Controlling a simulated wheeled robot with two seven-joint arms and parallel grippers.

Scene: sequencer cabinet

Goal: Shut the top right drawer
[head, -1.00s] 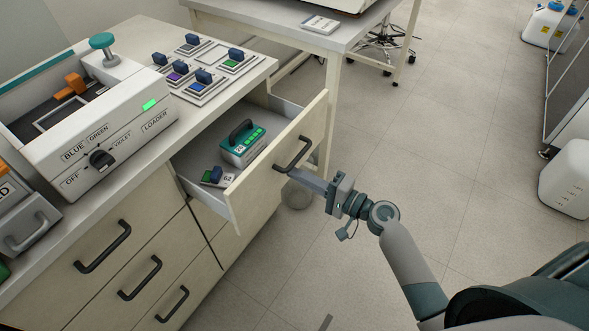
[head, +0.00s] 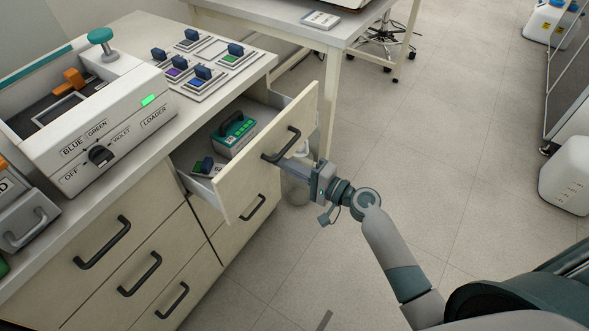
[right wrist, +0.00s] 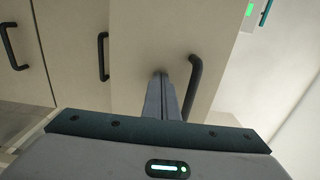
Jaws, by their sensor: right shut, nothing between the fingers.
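The top right drawer (head: 268,160) of the cabinet is partly open. A dark bar handle (head: 281,145) is on its front. Inside lie a teal-and-white block with a dark handle (head: 234,134) and a smaller dark item with a green part (head: 207,167). My right gripper (head: 283,160) is shut and empty, its fingertips at the drawer front just beside the handle. In the right wrist view, the shut fingers (right wrist: 163,78) meet the drawer front next to the handle (right wrist: 194,85), not around it. My left gripper is not in view.
A loader machine (head: 90,130) and several small modules on plates (head: 204,75) stand on the countertop. Other closed drawers with handles (head: 103,243) are below.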

